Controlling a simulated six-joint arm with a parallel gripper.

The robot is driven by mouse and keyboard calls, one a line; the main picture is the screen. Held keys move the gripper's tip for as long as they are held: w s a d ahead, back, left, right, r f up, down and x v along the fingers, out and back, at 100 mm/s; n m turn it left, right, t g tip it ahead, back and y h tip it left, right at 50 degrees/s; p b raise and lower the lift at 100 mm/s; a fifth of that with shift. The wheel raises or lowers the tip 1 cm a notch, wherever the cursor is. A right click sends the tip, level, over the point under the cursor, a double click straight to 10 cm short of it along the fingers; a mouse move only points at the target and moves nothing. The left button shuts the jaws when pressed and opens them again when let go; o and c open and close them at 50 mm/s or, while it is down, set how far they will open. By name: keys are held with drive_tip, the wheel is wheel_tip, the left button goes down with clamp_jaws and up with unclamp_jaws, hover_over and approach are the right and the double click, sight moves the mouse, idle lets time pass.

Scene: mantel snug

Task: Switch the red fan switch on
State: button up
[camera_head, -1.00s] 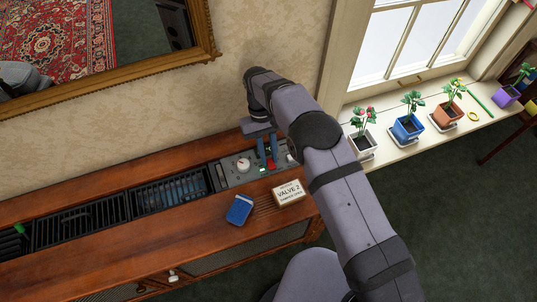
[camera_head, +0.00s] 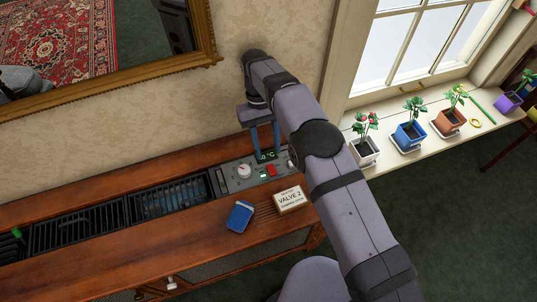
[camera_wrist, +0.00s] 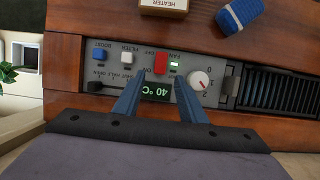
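The red fan switch (camera_head: 271,169) is on the grey control panel (camera_head: 230,182) set into the wooden cabinet top. In the wrist view the red switch (camera_wrist: 161,62) stands just beyond my fingertips, beside FAN, OFF and ON lettering. A green lamp (camera_wrist: 175,64) beside it is lit. The switch's exact tilt is too small to tell. My gripper (camera_head: 266,150) is above the panel, its two blue fingers apart and empty. In the wrist view my gripper (camera_wrist: 158,88) spans the 40 °C display (camera_wrist: 157,91), clear of the switch.
The panel also has a round knob (camera_wrist: 199,80), a white switch (camera_wrist: 127,58), a blue switch (camera_wrist: 99,53) and a slider (camera_wrist: 92,87). Black grilles (camera_head: 165,198) lie left; the wall is behind.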

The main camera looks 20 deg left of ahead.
drive_tip(key=shift+v, duration=0.85)
drive_tip(key=shift+d, duration=0.1)
drive_tip(key=w+d+r+m+y+p, duration=0.1)
drive_tip(key=w+d+r+m+p, duration=0.1)
drive_tip(key=d+r, duration=0.55)
drive_tip(key=w+d+r+m+y+p, duration=0.1)
drive_tip(key=w+d+r+m+p, duration=0.2)
drive_tip(key=d, duration=0.8)
drive_tip(key=s+d+r+m+t+p, duration=0.1)
drive_tip(key=s+d+m+p, duration=0.1)
drive_tip(key=s+d, duration=0.7)
drive_tip(key=s+d+r+m+t+p, duration=0.1)
drive_tip(key=s+d+r+m+p, duration=0.1)
drive_tip(key=s+d, duration=0.7)
drive_tip(key=shift+s+d+r+t+y, duration=0.25)
drive_tip(key=shift+d+r+t+y, duration=0.05)
drive_tip(key=shift+d+r, duration=0.05)
